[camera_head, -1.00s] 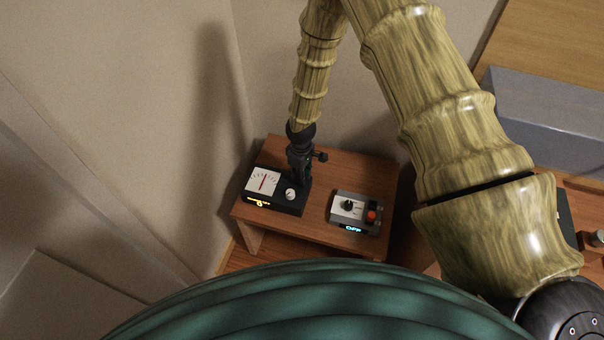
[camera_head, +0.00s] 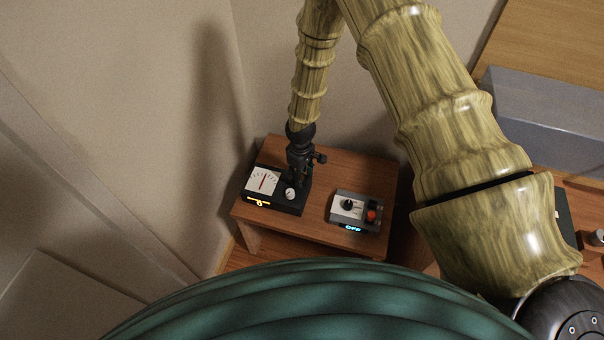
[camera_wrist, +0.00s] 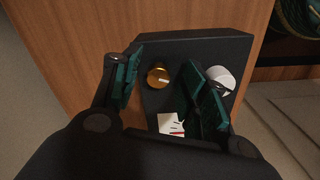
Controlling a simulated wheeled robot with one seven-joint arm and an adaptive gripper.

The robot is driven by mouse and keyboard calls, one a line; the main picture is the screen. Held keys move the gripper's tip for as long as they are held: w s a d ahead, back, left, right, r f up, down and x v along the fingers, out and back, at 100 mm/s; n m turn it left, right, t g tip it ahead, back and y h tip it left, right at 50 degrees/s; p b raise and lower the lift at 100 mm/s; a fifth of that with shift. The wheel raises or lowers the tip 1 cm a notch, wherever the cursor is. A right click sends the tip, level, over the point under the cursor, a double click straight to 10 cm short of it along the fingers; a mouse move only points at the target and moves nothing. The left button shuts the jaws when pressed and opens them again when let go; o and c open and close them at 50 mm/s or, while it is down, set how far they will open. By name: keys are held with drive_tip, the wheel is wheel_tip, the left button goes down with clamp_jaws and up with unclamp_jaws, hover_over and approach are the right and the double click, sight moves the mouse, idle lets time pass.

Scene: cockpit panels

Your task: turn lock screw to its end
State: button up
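A black meter box (camera_head: 276,205) stands on the left of the small wooden table, with a white dial with a red needle (camera_head: 262,181) and a pale round knob (camera_head: 290,194) on top. The wrist view shows the box (camera_wrist: 210,48), a brass round screw with a pale mark (camera_wrist: 158,77), the pale knob (camera_wrist: 222,76) and part of the dial (camera_wrist: 170,124). My gripper (camera_wrist: 162,68) is open above the box, its green-padded fingers on either side of the brass screw with gaps showing. In the head view my gripper (camera_head: 298,180) hides the screw.
A grey box with a black knob and a red button (camera_head: 355,211) stands to the right on the table (camera_head: 320,232). Walls lie behind and left. A long grey box (camera_head: 550,110) is at the far right. Bare table lies between the two devices.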

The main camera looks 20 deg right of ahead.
drive_tip(key=shift+w+r, duration=0.1)
drive_tip(key=shift+r, duration=0.5)
wheel_tip(320, 180, up, 11)
drive_tip(key=shift+f, duration=0.15)
idle(0.5)
